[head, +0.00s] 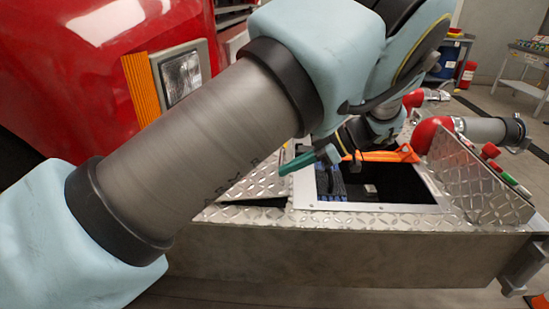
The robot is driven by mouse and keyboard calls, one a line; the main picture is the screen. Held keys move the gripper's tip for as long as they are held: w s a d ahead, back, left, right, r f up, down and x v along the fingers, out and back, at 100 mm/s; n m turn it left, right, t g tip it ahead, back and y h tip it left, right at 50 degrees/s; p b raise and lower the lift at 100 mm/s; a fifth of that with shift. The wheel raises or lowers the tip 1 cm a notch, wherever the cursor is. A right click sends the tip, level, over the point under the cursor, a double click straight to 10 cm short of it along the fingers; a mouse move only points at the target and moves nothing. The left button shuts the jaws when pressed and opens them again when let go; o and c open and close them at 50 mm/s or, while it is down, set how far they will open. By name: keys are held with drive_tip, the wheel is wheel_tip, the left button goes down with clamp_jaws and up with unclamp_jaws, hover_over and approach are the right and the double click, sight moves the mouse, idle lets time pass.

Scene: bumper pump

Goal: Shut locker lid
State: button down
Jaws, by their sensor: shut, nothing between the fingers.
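The locker is an open, white-rimmed hole (368,208) in the diamond-plate top of the bumper. Its inside is dark, with something blue and black at the left. A diamond-plate panel (252,184) left of the opening looks raised, with a dark gap under its near edge; it may be the lid, but my arm hides its upper part. Another plate panel (482,185) slopes up at the right of the opening. My gripper (284,168) is shut and empty, its green fingers pointing left above the opening's left edge and the left panel. I cannot tell whether it touches the panel.
An orange piece (385,156) lies across the far side of the opening. Red pipe elbows (433,132) and red and green caps (490,151) stand at the right. The red truck (65,70) is at the left. A cart (525,68) stands at the back right.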

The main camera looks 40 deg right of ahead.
drive_tip(key=shift+t+y, duration=0.4)
drive_tip(key=f, duration=0.1)
drive_tip(key=f+b, duration=0.1)
drive_tip(key=s+d+f+b, duration=0.1)
drive_tip(key=f, duration=0.1)
drive_tip(key=shift+f, duration=0.1)
drive_tip(key=shift+s+d+f+b, duration=0.1)
drive_tip(key=shift+f+b, duration=0.2)
drive_tip(key=shift+f, duration=0.1)
drive_tip(key=shift+s+d+f+b, duration=0.1)
drive_tip(key=shift+f+b, duration=0.15)
drive_tip(key=shift+f, duration=0.1)
